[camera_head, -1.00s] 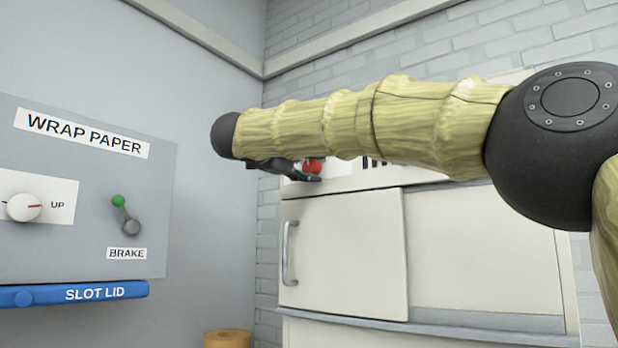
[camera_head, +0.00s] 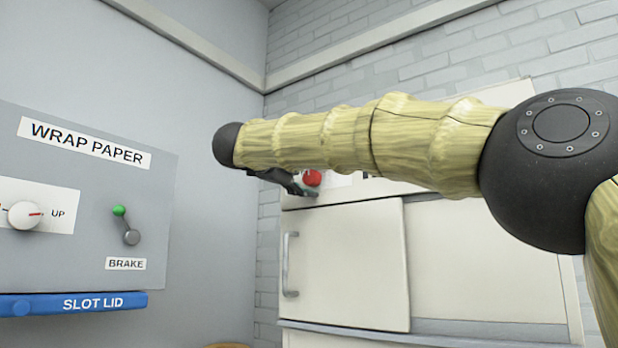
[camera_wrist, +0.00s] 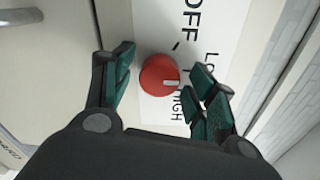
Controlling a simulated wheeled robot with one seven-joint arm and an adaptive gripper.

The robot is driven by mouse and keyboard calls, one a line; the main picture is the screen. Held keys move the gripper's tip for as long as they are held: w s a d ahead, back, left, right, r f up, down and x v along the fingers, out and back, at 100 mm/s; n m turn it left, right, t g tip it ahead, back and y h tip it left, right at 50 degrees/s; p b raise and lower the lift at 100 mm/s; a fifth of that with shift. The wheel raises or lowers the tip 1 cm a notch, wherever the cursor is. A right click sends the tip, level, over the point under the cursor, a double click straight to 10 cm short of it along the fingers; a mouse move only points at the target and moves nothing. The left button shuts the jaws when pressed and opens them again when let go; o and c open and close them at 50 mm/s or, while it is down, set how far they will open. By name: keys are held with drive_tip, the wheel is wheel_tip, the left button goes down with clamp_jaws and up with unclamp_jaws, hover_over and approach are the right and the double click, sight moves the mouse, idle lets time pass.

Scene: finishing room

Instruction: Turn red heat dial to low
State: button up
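The red heat dial (camera_wrist: 158,76) sits on a white label plate (camera_wrist: 205,35) that reads OFF, LO (the rest is cut off by a finger) and HIGH. Its pale pointer mark faces the HIGH side in the wrist view. My gripper (camera_wrist: 163,85) is open, with its green-padded fingers on either side of the dial. A gap shows between the dial and the left finger; the right fingers are closer, and I cannot tell whether they touch it. In the head view the dial (camera_head: 312,178) shows below my arm, beside my gripper (camera_head: 285,180); much of the panel is hidden.
Below the dial is a cream cabinet with a sliding door (camera_head: 345,265) and a metal handle (camera_head: 290,264).

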drive_tip(key=v, duration=1.2)
idle(0.6)
drive_tip(key=shift+f, duration=0.1)
